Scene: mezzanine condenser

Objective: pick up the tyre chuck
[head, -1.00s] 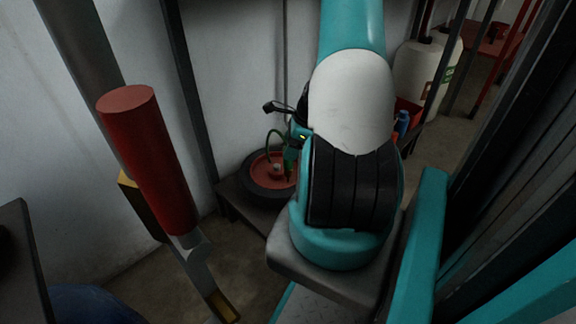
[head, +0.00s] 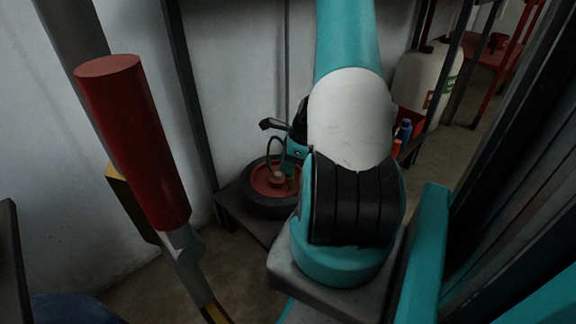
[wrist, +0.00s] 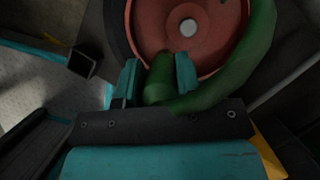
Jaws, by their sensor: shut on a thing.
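The green tyre chuck (wrist: 158,82) sits between the two teal fingers of my gripper (wrist: 158,80) in the wrist view. The gripper is shut on it. A thick green hose (wrist: 238,75) curves from near the chuck up the right side. In the head view my gripper (head: 291,165) is over the right part of a black tyre (head: 262,209) with a red hub (head: 262,184). The hose (head: 270,148) arches beside it there. My own arm hides much of the gripper. I cannot tell whether the chuck touches the hub.
The tyre lies on a dark low bench (head: 238,205) by the white wall. A red cylinder (head: 135,145) stands close at left. A dark post (head: 190,100) rises behind. A blue bottle (head: 404,130), an orange bottle (head: 396,148) and a white tank (head: 425,75) stand at right.

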